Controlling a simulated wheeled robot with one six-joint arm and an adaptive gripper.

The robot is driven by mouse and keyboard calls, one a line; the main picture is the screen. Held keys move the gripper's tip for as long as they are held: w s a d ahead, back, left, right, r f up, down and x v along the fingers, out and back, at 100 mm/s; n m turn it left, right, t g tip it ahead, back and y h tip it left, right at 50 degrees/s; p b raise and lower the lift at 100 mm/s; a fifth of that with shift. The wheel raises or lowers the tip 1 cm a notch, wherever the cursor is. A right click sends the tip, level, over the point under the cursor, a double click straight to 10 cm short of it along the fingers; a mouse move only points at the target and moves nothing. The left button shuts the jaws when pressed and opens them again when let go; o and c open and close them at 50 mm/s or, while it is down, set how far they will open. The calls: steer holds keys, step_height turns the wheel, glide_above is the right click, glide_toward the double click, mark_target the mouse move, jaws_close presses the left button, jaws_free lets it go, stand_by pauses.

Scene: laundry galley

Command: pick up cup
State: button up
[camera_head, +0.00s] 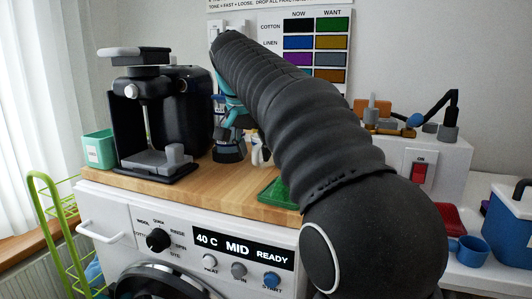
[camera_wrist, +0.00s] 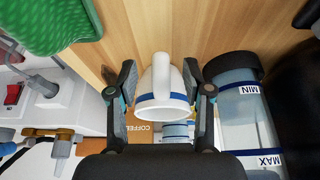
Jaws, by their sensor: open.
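In the wrist view a white cup (camera_wrist: 163,82) with a blue band sits between the two fingers of my gripper (camera_wrist: 161,75). The fingers are open, one on each side of it, with a small gap visible on both sides. The narrower end of the cup points toward the wooden worktop (camera_wrist: 165,25). In the head view a small white shape (camera_head: 257,152) beside my arm may be this cup, mostly hidden.
A clear container marked MIN and MAX (camera_wrist: 240,110) stands close right of the cup. A green ribbed item (camera_wrist: 60,22) lies left. A black coffee machine (camera_head: 150,110) and green box (camera_head: 99,148) stand on the worktop. A blue mug (camera_head: 468,250) is far right.

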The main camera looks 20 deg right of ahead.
steer(key=shift+x, duration=1.55)
steer(key=shift+w+r, duration=0.1)
jaws_close()
steer(key=shift+r, duration=0.5)
steer(key=r, duration=0.2)
steer(key=r+p, duration=0.1)
steer(key=shift+d+r, duration=0.35)
steer(key=d+r, duration=0.6)
steer(key=d, duration=0.5)
